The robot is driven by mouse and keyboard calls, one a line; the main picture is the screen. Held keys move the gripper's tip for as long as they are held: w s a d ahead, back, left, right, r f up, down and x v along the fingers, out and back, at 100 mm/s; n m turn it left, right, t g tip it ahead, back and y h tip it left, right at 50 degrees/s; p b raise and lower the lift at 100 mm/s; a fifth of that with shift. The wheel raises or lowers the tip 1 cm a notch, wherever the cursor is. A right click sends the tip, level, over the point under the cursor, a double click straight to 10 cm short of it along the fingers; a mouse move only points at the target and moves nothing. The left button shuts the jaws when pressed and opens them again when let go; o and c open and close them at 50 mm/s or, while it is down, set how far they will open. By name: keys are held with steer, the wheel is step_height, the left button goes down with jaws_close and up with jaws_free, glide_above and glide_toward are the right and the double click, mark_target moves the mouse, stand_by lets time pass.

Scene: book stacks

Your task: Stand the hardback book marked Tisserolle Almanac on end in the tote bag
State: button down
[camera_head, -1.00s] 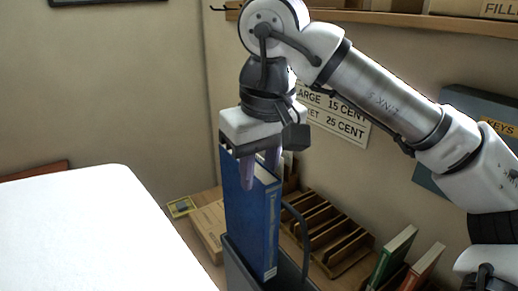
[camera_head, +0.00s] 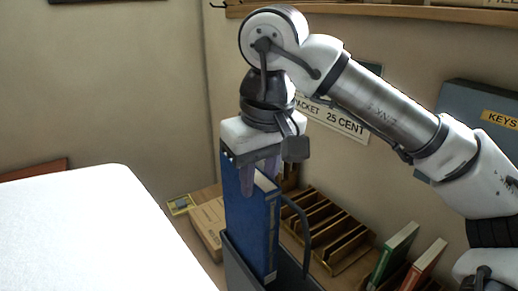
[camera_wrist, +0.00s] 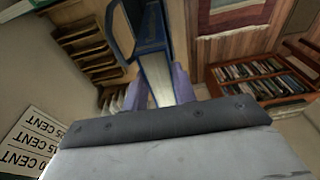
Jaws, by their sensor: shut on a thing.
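The blue hardback book (camera_head: 258,232) stands upright, its lower end inside the dark tote bag (camera_head: 238,268). Lettering on its spine is too small to read for certain. My gripper (camera_head: 259,180) is above the bag, pointing down, with its purple fingers shut on the top part of the book. In the wrist view the blue book (camera_wrist: 152,62) lies between the two fingers (camera_wrist: 158,88). One bag handle (camera_head: 304,228) rises to the right of the book. The bag's floor and the book's bottom edge are hidden.
A wooden slotted rack (camera_head: 325,228) stands behind the bag on the right. A green book (camera_head: 394,252) and a red book (camera_head: 424,264) stand further right. A cardboard box (camera_head: 208,226) lies to the left behind the bag. A white surface (camera_head: 90,235) fills the left foreground.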

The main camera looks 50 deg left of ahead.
mark_target(259, 220)
steer(key=shift+f+b, duration=0.85)
steer(key=shift+f, duration=0.65)
steer(key=shift+f+b, duration=0.9)
steer(key=shift+f, duration=0.75)
steer(key=shift+f+b, duration=1)
steer(key=shift+f, duration=0.45)
steer(key=shift+f+b, duration=1.1)
steer(key=shift+f, duration=0.4)
